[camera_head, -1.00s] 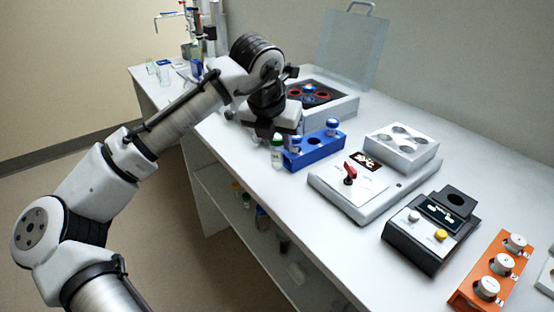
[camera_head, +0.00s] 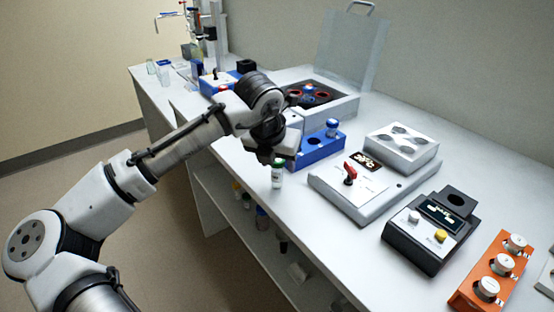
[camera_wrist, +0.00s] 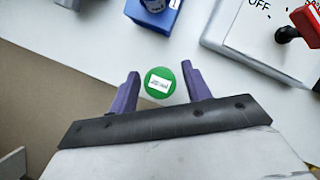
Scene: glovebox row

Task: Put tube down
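The tube (camera_head: 277,175) has a clear body and a green cap. It is upright under my gripper (camera_head: 276,157), over the bench near its front edge. I cannot tell for sure whether its base touches the bench. In the wrist view, the green cap with a white label (camera_wrist: 160,83) lies between the two purple fingers of my gripper (camera_wrist: 163,82). A narrow gap shows on each side of the cap, so the fingers look open around it. The cap hides the tube body in that view.
A blue rack (camera_head: 318,150) with a blue-capped tube (camera_head: 332,127) stands just behind. A grey device with a red lever (camera_head: 350,174) is to the right. A centrifuge with raised lid (camera_head: 345,108) is behind. The bench (camera_head: 310,225) is clear in front.

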